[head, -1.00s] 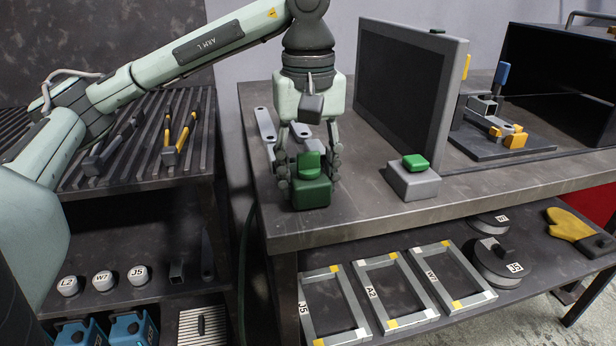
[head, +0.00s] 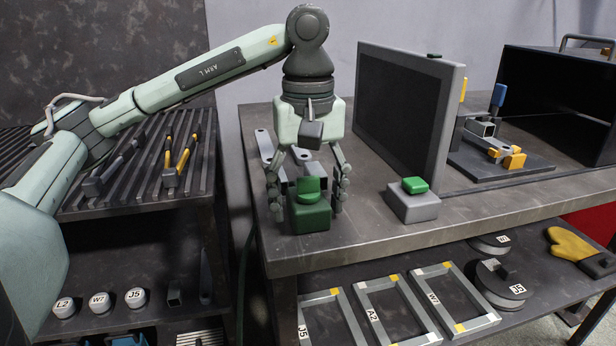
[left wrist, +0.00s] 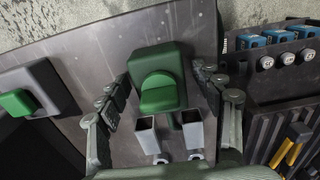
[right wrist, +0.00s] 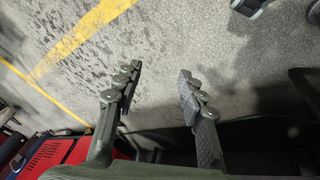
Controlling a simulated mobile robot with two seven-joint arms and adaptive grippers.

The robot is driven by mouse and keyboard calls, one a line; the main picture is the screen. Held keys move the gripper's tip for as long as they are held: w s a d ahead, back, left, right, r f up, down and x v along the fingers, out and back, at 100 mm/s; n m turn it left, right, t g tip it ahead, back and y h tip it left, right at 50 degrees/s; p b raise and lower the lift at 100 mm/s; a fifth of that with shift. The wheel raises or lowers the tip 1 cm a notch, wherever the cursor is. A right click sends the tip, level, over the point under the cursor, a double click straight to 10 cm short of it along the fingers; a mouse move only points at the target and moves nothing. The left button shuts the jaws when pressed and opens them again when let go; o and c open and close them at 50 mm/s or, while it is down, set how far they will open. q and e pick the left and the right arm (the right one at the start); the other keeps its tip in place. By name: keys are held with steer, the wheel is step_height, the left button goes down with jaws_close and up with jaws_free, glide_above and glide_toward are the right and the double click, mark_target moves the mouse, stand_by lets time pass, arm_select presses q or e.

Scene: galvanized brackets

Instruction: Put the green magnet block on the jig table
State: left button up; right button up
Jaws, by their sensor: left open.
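The green magnet block (head: 310,217), a dark green cube with a rounded lighter green handle, sits upright on the dark steel jig table (head: 352,232) near its front left corner. My left gripper (head: 307,203) is open from above, with one finger on each side of the block. The left wrist view shows the block (left wrist: 156,62) between the spread fingers (left wrist: 162,92) with gaps on both sides. My right gripper (right wrist: 157,90) is open and empty over the concrete floor; it is not in the head view.
Grey bracket pieces (head: 264,145) lie just behind the block. To the right are a grey block with a green button (head: 412,203), an upright dark panel (head: 405,110) and a clamping fixture (head: 490,145). Labelled frames (head: 395,310) lie on the lower shelf. A slatted rack (head: 130,185) stands left.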

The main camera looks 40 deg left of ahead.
arm_select(q)
step_height(320, 180, up, 5)
steer(key=shift+r+p, duration=0.15)
steer(key=shift+p, duration=0.45)
step_height(320, 180, up, 6)
steer(key=shift+r+p, duration=0.15)
steer(key=shift+p, duration=1.1)
steer(key=shift+r, duration=0.25)
arm_select(e)
step_height(320, 180, down, 11)
steer(key=s, duration=0.2)
steer(key=shift+s+d+r+g, duration=0.15)
steer(key=shift+s+g, duration=0.15)
steer(key=shift+s, duration=0.05)
